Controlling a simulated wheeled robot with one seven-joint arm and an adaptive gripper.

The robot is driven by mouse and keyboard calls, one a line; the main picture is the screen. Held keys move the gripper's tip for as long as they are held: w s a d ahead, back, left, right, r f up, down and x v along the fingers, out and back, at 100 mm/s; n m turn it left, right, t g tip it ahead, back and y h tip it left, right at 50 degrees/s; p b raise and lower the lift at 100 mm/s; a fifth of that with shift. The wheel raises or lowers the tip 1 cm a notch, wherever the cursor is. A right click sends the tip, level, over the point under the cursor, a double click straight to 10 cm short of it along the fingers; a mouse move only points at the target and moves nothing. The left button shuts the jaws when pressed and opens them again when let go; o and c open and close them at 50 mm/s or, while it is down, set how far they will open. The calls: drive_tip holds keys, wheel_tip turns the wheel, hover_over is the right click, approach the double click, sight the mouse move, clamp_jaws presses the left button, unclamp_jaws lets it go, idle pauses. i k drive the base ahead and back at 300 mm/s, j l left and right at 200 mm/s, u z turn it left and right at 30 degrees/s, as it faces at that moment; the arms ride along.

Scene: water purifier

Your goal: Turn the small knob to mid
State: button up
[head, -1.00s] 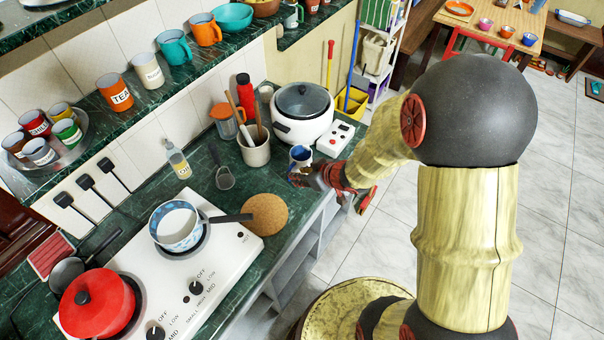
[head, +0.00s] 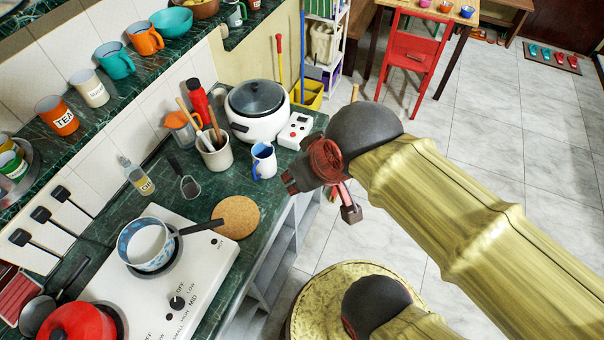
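The white stove (head: 225,262) is at the lower left in the head view. Its black small knob (head: 177,303) sits on the front panel, with OFF, LOW, MID and HIGH printed around it and SMALL beside it. The knob's pointer is too small to read surely. A blue and white pot (head: 147,246) stands on the burner behind the knob. My gripper (head: 320,198) is above and to the right of the knob, out past the counter's front edge. Its fingers are spread apart, with nothing seen between them.
A blue and white mug (head: 264,161) stands on the green counter, left of my gripper. A rice cooker (head: 256,112), a white box with buttons (head: 295,131) and a utensil crock (head: 216,157) are behind. A cork mat (head: 236,217) lies beside the stove; the pot handle reaches toward it.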

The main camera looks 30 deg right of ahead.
sight(177, 303)
drive_tip(key=k+l+u, duration=0.1)
drive_tip(key=u, duration=1.6)
